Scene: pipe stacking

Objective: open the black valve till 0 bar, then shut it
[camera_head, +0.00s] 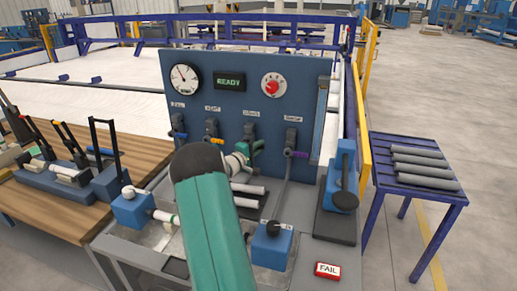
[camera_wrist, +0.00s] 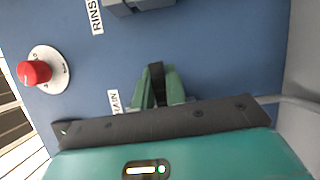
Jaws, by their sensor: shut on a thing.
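The black valve handle (camera_wrist: 157,82) shows in the wrist view as a dark strip between the two green fingers of my gripper (camera_wrist: 157,92). My gripper is shut on it, by a label partly hidden that ends in "AIN". In the head view my gripper (camera_head: 254,150) is at the third valve from the left on the blue panel (camera_head: 320,65), and the black handle is hard to make out there. The round white gauge (camera_head: 185,79) is at the panel's upper left. Its needle points up and left; the figures are too small to read.
Valves with blue (camera_head: 178,135), orange (camera_head: 211,138) and purple (camera_head: 295,153) handles flank it. A lit display (camera_head: 229,82) reads READY. A red knob (camera_head: 273,86) is right of it. A red FAIL block (camera_head: 327,270) lies at the bench front. My arm hides part of the bench.

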